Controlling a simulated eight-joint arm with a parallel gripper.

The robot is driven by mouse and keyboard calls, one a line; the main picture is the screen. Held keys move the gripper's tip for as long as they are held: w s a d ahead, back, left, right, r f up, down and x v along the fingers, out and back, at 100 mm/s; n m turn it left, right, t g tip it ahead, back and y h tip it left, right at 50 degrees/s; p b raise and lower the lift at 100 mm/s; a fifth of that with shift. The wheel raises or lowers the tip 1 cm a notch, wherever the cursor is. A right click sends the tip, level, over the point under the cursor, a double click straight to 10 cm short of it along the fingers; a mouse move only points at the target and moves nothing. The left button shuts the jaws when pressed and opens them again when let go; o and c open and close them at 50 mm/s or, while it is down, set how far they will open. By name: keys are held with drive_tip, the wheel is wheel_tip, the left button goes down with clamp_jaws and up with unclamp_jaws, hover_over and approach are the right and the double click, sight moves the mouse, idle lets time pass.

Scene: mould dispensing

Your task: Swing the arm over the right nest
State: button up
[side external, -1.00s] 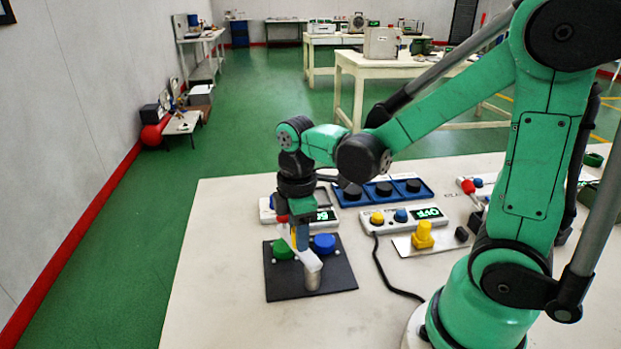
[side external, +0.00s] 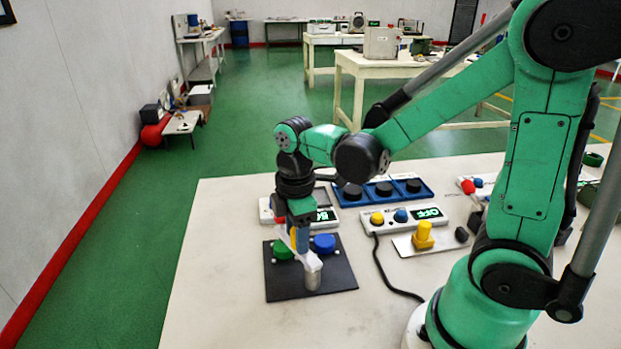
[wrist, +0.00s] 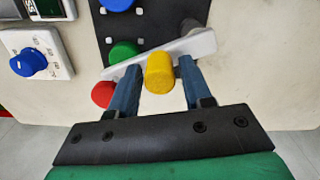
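The white swing arm (side external: 312,263) sits on a grey post (side external: 313,280) at the front of a black plate (side external: 338,268). It reaches back and to the left, near the green round piece (side external: 283,250); the blue round piece (side external: 323,243) is to the right. In the wrist view, the white bar (wrist: 203,44) carries a yellow knob (wrist: 159,72), with a red part (wrist: 102,94) near its left end. My gripper (wrist: 160,68) has its two blue fingers either side of the knob, with narrow gaps showing. Part of the arm is hidden behind my fingers in the side view.
A blue tray with black round pieces (side external: 384,189) stands behind. A control box with yellow and blue knobs (side external: 401,217) and a plate with a yellow block (side external: 423,236) stand to the right. A black cable (side external: 378,275) crosses the table. The table front left is clear.

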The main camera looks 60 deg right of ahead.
drive_tip(key=shift+r, duration=0.1)
drive_tip(key=shift+r, duration=2.7)
drive_tip(key=shift+s+a+r+m+t, duration=0.1)
drive_tip(key=shift+m+t, duration=0.25)
drive_tip(key=shift+m, duration=0.2)
drive_tip(key=shift+s+a+r+m+t, duration=0.1)
drive_tip(key=shift+m+t, duration=0.25)
drive_tip(key=shift+m, duration=0.2)
drive_tip(key=m+t, duration=0.1)
drive_tip(key=m, duration=0.2)
drive_tip(key=m+t, duration=0.1)
drive_tip(key=shift+s+a+r+t, duration=0.15)
drive_tip(key=shift+s+r+t, duration=0.15)
drive_tip(key=m+t, duration=0.1)
drive_tip(key=m, duration=0.1)
drive_tip(key=m+t, duration=0.2)
drive_tip(key=m, duration=0.1)
drive_tip(key=shift+s+a+r, duration=0.1)
drive_tip(key=shift+a+r, duration=0.1)
